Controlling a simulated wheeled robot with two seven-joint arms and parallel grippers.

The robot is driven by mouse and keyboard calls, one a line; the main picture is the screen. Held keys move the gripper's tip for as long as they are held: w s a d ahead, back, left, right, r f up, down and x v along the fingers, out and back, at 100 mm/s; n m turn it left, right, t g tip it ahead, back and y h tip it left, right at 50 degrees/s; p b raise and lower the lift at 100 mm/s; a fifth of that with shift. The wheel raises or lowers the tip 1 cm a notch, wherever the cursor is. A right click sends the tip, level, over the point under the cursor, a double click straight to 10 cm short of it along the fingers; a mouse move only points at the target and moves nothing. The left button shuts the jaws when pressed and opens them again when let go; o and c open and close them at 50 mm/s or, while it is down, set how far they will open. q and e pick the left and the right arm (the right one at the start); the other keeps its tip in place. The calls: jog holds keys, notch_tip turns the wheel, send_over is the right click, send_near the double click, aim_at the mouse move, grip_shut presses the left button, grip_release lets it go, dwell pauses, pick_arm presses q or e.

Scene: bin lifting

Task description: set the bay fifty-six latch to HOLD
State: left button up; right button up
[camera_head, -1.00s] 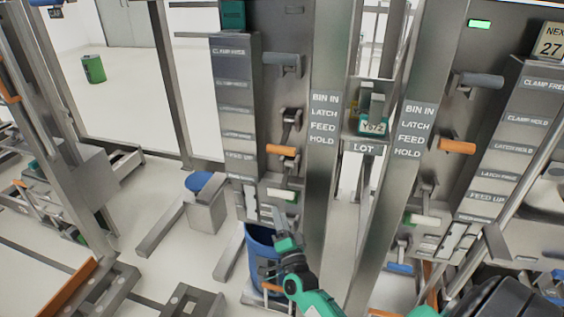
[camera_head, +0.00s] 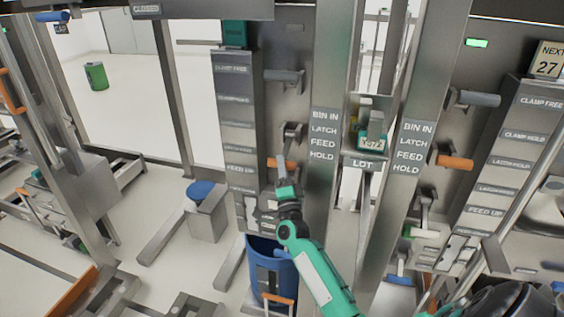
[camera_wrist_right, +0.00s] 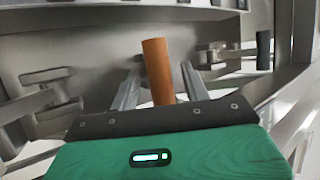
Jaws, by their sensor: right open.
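In the head view, an orange-handled lever (camera_head: 280,163) sits on the left bay's panel, beside the BIN IN, LATCH, FEED, HOLD label strip (camera_head: 324,136). My right gripper (camera_head: 284,176) is at this lever, covering part of it. In the right wrist view, the orange handle (camera_wrist_right: 157,68) stands between the two open fingers of my right gripper (camera_wrist_right: 160,88). Gaps seem to show on both sides, and contact cannot be made out. No bay number fifty-six is readable. My left gripper is not in view.
A grey lever (camera_head: 284,75) is above on the same panel. The right bay has its own orange lever (camera_head: 455,162) and a NEXT 27 sign (camera_head: 549,62). An upright post separates the lever from the LOT box (camera_head: 362,164).

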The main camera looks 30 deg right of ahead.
jog(key=shift+w+d+r, duration=0.2)
jog(key=shift+w+r, duration=0.1)
jog(key=shift+w, duration=0.15)
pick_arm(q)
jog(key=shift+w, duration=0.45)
